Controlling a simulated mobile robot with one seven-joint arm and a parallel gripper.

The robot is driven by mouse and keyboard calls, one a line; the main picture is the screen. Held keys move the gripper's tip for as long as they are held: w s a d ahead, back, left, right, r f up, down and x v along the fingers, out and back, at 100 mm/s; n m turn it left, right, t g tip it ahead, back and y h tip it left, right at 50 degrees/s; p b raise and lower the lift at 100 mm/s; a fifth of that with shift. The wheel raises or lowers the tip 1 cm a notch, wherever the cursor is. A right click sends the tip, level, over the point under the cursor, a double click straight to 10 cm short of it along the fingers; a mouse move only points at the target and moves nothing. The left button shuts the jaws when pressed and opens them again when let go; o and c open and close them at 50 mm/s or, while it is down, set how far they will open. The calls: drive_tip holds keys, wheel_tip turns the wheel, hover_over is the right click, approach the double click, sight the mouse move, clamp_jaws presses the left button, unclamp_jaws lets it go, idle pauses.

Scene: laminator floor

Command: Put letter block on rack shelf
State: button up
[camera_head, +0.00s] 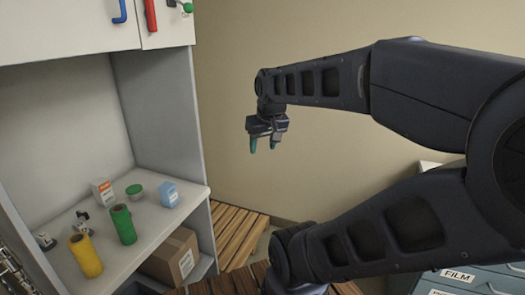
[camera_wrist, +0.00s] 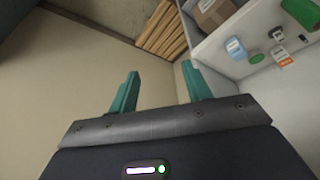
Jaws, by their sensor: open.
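The rack shelf (camera_head: 150,219) is a pale grey board in an open cabinet at the left of the head view. It also shows at the upper right of the wrist view (camera_wrist: 218,47). I cannot make out for certain which thing is the letter block; a small white and dark piece (camera_head: 82,222) stands on the shelf, and it also shows in the wrist view (camera_wrist: 277,34). My gripper (camera_head: 263,147) is open and empty, with teal fingers pointing down, in the air right of the cabinet. Its fingers (camera_wrist: 160,92) show apart in the wrist view.
The shelf also bears a yellow cylinder (camera_head: 86,255), a green cylinder (camera_head: 123,224), a green round container (camera_head: 134,190), an orange-white box (camera_head: 102,191) and a blue-white box (camera_head: 168,195). A cardboard box (camera_head: 170,256) sits below. Wooden pallets (camera_head: 236,233) lie beside the cabinet.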

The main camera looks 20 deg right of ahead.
drive_tip(key=shift+s+a+f, duration=0.35)
drive_tip(key=shift+s+f, duration=0.05)
drive_tip(key=shift+s, duration=0.15)
drive_tip(key=shift+c, duration=0.2)
drive_tip(key=shift+s+a+f, duration=0.15)
drive_tip(key=shift+s+f, duration=0.05)
drive_tip(key=shift+s, duration=0.05)
drive_tip(key=shift+c, duration=1)
